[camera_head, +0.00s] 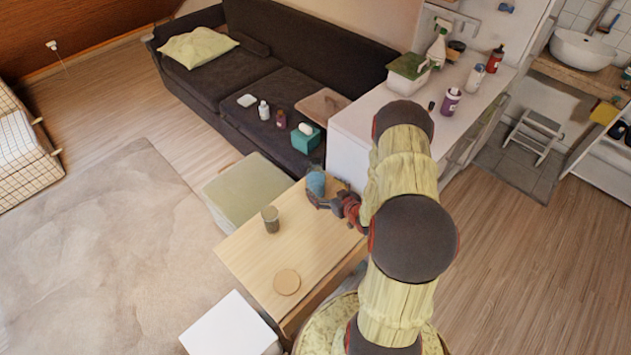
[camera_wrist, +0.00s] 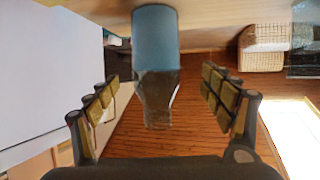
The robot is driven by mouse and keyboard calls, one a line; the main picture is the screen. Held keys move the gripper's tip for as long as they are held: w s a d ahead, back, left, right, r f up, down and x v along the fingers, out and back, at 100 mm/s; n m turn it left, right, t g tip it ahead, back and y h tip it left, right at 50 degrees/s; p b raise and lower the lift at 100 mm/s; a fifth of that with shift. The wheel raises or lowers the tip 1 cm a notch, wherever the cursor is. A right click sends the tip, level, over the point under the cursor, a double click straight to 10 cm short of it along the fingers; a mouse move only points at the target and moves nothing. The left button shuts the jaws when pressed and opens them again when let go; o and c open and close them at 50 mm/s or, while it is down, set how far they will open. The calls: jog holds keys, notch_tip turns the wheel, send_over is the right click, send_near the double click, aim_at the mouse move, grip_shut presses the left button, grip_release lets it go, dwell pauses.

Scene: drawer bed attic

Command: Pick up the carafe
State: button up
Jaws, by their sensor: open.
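The carafe (camera_head: 316,181) is blue and stands at the far corner of the light wooden table (camera_head: 248,262). In the wrist view the carafe (camera_wrist: 155,40) appears top-down, its blue body at the top of the picture and a dark, see-through narrower part below. My gripper (camera_head: 324,201) is right at the carafe in the head view, and hides part of it. In the wrist view my gripper (camera_wrist: 160,85) has its fingers spread wide, one on each side of the carafe, with visible gaps on both sides. Whether any part touches is not clear.
A cup (camera_head: 271,219) and a round coaster (camera_head: 287,282) share the table. A green ottoman (camera_head: 250,193) adjoins its far edge. A white counter (camera_head: 360,122) with bottles rises behind the carafe. A white stool (camera_head: 228,325) stands at the near left. The rug area is clear.

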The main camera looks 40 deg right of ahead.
jog(key=shift+f, duration=0.25)
jog(key=shift+b+x, duration=0.4)
jog(key=shift+x, duration=0.75)
jog(key=x, duration=0.1)
jog(key=b+x, duration=0.1)
jog(key=x, duration=0.3)
jog(key=shift+d+f+b, duration=0.15)
jog(key=shift+d+b, duration=0.15)
jog(key=shift+b, duration=0.05)
jog(key=shift+c, duration=1.2)
jog(key=c, duration=1.3)
